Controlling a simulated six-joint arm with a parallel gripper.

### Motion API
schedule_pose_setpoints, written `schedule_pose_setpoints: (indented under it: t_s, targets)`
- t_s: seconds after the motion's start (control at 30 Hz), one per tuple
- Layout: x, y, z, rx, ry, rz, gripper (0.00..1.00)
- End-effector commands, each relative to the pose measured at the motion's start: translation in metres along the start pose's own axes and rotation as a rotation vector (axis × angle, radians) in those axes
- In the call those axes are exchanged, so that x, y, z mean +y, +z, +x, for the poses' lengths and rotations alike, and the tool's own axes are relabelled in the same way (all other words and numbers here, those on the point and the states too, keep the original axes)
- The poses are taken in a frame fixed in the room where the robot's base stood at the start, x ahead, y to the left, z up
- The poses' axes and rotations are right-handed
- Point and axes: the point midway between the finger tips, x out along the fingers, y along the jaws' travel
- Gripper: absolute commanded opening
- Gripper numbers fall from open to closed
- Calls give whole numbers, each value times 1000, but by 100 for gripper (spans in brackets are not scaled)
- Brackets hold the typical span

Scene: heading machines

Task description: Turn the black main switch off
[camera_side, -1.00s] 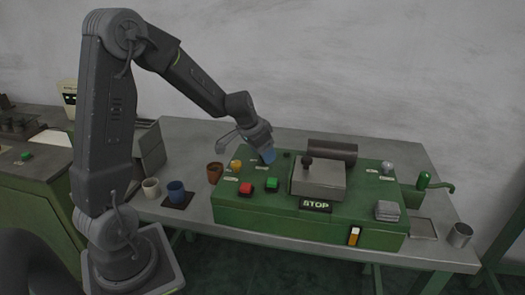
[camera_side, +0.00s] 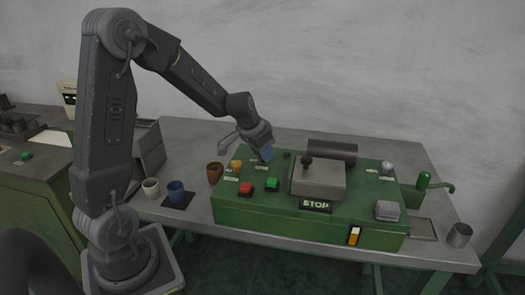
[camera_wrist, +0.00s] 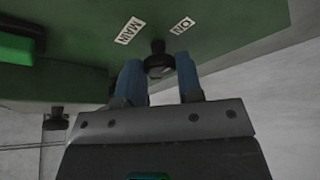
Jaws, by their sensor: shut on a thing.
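The black main switch (camera_wrist: 158,63) is a round dark knob on the green machine panel (camera_wrist: 85,50). In the wrist view it sits between the blue fingertips of my gripper (camera_wrist: 160,75), which are shut on it. A white "MAIN" label (camera_wrist: 130,30) and a white "ON" label (camera_wrist: 182,25) lie beside the knob. In the side view my gripper (camera_side: 266,155) reaches down to the back left of the green machine (camera_side: 270,212), and it hides the switch there.
A grey block with a black knob (camera_side: 318,180) stands to the right.

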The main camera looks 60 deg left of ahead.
Motion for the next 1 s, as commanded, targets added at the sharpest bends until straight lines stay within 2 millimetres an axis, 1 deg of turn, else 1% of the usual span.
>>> schedule_pose_setpoints:
  t_s: [0.37, 1.0]
  targets:
    - [2, -1, 0, 2, -113, -261, 10]
    - [5, -3, 1, 1, -341, -813, 10]
